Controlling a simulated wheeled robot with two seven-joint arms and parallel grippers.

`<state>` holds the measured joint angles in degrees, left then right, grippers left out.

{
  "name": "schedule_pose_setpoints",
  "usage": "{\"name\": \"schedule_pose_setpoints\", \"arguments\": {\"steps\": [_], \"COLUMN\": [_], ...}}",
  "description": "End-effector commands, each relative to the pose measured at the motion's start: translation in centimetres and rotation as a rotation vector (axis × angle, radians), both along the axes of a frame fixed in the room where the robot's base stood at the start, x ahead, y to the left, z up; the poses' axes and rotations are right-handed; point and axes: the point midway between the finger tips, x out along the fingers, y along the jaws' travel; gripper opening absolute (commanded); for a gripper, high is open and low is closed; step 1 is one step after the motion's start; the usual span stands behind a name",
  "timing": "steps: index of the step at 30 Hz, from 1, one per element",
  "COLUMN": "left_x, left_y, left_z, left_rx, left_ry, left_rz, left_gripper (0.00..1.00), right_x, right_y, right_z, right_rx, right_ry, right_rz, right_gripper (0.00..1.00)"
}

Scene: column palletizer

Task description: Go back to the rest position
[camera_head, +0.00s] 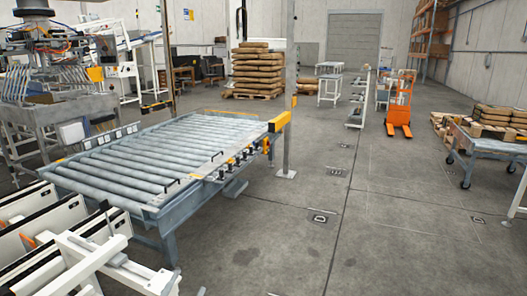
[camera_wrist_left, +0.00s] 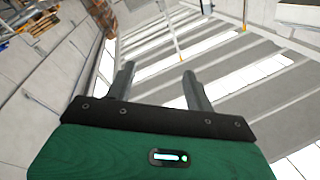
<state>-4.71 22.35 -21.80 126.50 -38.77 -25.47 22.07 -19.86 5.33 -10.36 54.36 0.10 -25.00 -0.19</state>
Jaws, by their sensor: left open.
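In the left wrist view my left gripper (camera_wrist_left: 158,72) has a green body, a black bracket and two grey fingers. The fingers stand apart with nothing between them, so it is open and empty. No object touches the fingers. My right gripper is not in view.
White machine frames (camera_head: 90,255) stand at the lower left, close to the conveyor. A grey post (camera_head: 290,100) rises behind the conveyor. A stacked pallet (camera_head: 257,72), an orange pallet jack (camera_head: 400,105) and a blue cart (camera_head: 490,150) stand farther off. The floor at centre right is clear.

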Motion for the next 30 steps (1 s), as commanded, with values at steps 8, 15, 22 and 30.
{"name": "schedule_pose_setpoints", "arguments": {"steps": [8, 15, 22, 30], "left_x": [-8.0, -17.1, -24.5, -24.9], "left_y": [5.6, 6.3, 5.6, 5.2], "left_z": [-11.2, -17.4, -19.7, -24.7], "left_rx": [-0.17, -0.215, -0.226, -0.219], "left_ry": [0.6, 1.042, 1.343, 1.437], "left_rz": [0.305, 0.381, 0.37, 0.362], "left_gripper": [0.54, 0.54, 0.54, 0.54], "right_x": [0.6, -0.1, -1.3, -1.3], "right_y": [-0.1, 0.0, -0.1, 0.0], "right_z": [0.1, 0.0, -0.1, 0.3], "right_rx": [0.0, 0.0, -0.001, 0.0], "right_ry": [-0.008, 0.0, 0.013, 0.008], "right_rz": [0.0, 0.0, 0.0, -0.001], "right_gripper": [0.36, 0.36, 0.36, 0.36]}}
